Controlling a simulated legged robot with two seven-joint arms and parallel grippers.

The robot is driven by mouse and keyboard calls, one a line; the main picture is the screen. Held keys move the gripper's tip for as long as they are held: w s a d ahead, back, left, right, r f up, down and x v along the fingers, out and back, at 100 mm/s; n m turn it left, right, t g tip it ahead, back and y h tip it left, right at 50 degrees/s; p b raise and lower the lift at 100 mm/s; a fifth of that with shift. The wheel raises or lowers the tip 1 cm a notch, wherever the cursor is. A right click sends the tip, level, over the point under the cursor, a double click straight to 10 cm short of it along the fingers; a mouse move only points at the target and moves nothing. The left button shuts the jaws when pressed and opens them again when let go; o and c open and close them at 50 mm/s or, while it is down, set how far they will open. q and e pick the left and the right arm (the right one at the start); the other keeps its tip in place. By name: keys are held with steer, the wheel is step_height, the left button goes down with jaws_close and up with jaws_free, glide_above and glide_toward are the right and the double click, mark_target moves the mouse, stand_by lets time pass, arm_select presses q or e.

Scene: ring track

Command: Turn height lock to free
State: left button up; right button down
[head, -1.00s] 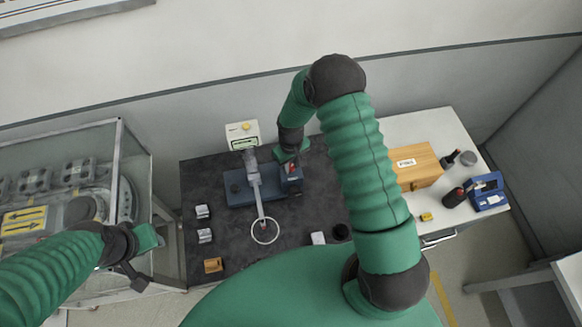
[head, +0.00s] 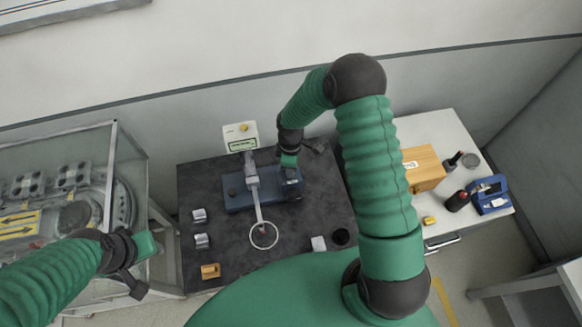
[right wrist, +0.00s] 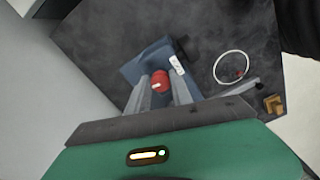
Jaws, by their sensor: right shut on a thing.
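The device has a blue base (head: 237,196), an upright with a display box (head: 240,138), and an arm ending in a white ring (head: 264,235). At the base's right end is a blue block (head: 292,190). In the right wrist view a red knob (right wrist: 160,80) with a white pointer mark sits on this block (right wrist: 150,58), beside a small white label (right wrist: 177,65). My right gripper (right wrist: 161,88) is shut on the knob, one grey finger on each side. In the head view my right gripper (head: 289,172) hides the knob. My left gripper (head: 140,250) is away at the left; its jaws are unclear.
Small metal blocks (head: 200,215) and an orange-brown block (head: 210,271) lie on the dark table (head: 225,245). A glass-sided case (head: 118,150) stands left. A white table (head: 440,128) at right bears a wooden box (head: 425,168), bottles and a blue device (head: 489,194).

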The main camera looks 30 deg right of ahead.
steer(key=shift+w+n, duration=0.2)
steer(key=shift+n, duration=0.4)
steer(key=c, duration=1.4)
jaws_free()
steer(key=shift+o, duration=1.2)
steer(key=shift+w, duration=0.1)
steer(key=shift+r, duration=0.5)
step_height(320, 180, up, 16)
steer(key=b, duration=0.3)
steer(key=shift+a+f+b, duration=0.1)
steer(key=shift+f+b, duration=0.05)
steer(key=shift+b, duration=0.2)
